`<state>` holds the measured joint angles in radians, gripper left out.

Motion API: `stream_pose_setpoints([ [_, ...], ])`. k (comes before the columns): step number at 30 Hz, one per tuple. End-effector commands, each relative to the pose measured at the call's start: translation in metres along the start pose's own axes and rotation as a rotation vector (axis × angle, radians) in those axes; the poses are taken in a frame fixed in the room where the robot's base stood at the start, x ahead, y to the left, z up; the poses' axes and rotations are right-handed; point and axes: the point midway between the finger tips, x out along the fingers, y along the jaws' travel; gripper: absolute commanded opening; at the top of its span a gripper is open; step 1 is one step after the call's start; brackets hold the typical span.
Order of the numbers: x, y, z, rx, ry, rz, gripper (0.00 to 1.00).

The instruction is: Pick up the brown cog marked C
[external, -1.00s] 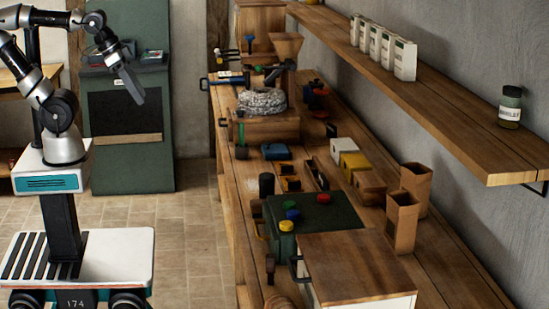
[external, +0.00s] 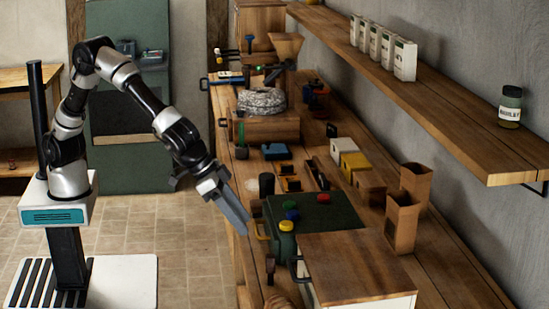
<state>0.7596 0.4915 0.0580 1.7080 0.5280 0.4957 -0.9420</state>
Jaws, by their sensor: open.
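I cannot make out a brown cog marked C in this view. A brown rounded object (external: 279,302) shows at the bottom edge, cut off, and I cannot tell what it is. My gripper (external: 241,228) is open, pointing down and right at the left edge of the long wooden bench (external: 440,265). It appears empty, just left of the dark green box with coloured knobs. Its finger gap is hard to see from this side.
The green box (external: 335,213) has red, blue and yellow knobs. A wood-topped white cabinet (external: 355,262) stands in front of it. Two open brown bags (external: 402,222) stand to the right. A millstone (external: 262,101) and hopper are farther back. A shelf (external: 440,95) overhangs the bench. The tiled floor (external: 190,255) is clear.

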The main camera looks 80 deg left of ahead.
Motion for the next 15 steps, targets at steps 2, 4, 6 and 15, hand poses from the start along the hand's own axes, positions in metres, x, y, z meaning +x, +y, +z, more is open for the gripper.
stream_pose_setpoints([
  [2, 0.01, 0.008, 0.003, 0.012, 0.002, -0.001, 0.46],
  [4, 0.018, 0.009, 0.004, 0.015, 0.001, -0.003, 0.46],
  [6, 0.029, 0.008, 0.004, 0.014, 0.001, -0.003, 0.46],
  [15, 0.095, 0.007, 0.004, 0.013, 0.0, -0.003, 0.46],
])
